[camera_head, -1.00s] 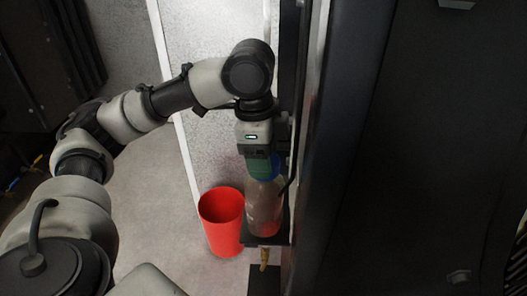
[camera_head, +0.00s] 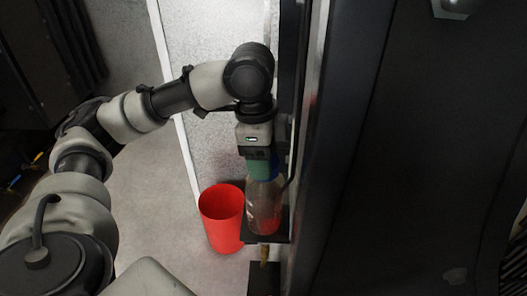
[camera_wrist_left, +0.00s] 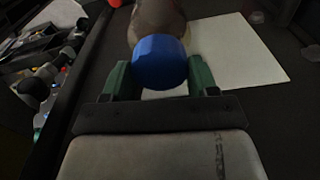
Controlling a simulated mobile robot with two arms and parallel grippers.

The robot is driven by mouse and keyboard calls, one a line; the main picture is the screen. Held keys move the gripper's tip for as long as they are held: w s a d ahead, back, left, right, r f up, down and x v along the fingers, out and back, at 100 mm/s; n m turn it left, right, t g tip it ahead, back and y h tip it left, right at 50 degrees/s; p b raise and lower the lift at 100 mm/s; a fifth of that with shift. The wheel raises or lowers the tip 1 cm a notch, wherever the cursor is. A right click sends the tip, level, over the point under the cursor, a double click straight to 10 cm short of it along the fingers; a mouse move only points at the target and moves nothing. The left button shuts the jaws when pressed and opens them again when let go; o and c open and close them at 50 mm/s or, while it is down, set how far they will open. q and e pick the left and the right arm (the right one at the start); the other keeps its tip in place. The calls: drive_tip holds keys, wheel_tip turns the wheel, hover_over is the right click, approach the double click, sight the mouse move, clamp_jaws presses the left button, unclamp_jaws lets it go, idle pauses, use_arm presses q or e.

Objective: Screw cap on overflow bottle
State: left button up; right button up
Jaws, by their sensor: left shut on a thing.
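The clear overflow bottle (camera_head: 264,207) stands upright on a small dark bracket (camera_head: 268,239) beside the tall black cabinet, with reddish tones showing in its lower part. The blue cap (camera_wrist_left: 160,62) is at the bottle's top, between the two green fingers of my left gripper (camera_wrist_left: 160,80). In the head view the left gripper (camera_head: 263,168) comes down from above onto the cap, shut on it. The bottle (camera_wrist_left: 157,18) shows behind the cap in the wrist view. The cap hides the bottle's neck, so I cannot tell how far the thread is engaged. My right gripper is not in view.
A red bin (camera_head: 222,217) stands on the floor just left of the bottle. The black cabinet (camera_head: 400,160) fills the right side, close to the gripper. A brass fitting (camera_head: 264,255) hangs below the bracket. Grey floor (camera_head: 155,210) is open to the left.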

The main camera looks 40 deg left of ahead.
use_arm(q)
drive_tip(key=shift+f+p, duration=0.15)
drive_tip(key=shift+p, duration=0.4)
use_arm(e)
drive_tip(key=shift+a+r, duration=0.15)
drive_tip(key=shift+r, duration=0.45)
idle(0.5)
use_arm(q)
drive_tip(key=m+p, duration=0.3)
drive_tip(key=shift+r+p, duration=0.2)
drive_tip(key=shift+p, duration=0.2)
drive_tip(key=shift+f+m+g, duration=0.1)
drive_tip(key=shift+m+g, duration=0.2)
drive_tip(key=shift+m, duration=0.3)
drive_tip(key=shift+f, duration=0.15)
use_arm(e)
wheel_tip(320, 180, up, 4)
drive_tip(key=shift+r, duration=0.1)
use_arm(q)
drive_tip(key=shift+m+p, duration=0.3)
drive_tip(key=shift+p, duration=0.1)
drive_tip(key=m+p, duration=0.3)
drive_tip(key=shift+r, duration=0.25)
drive_tip(key=shift+f+m+g, duration=0.3)
drive_tip(key=shift+m, duration=0.4)
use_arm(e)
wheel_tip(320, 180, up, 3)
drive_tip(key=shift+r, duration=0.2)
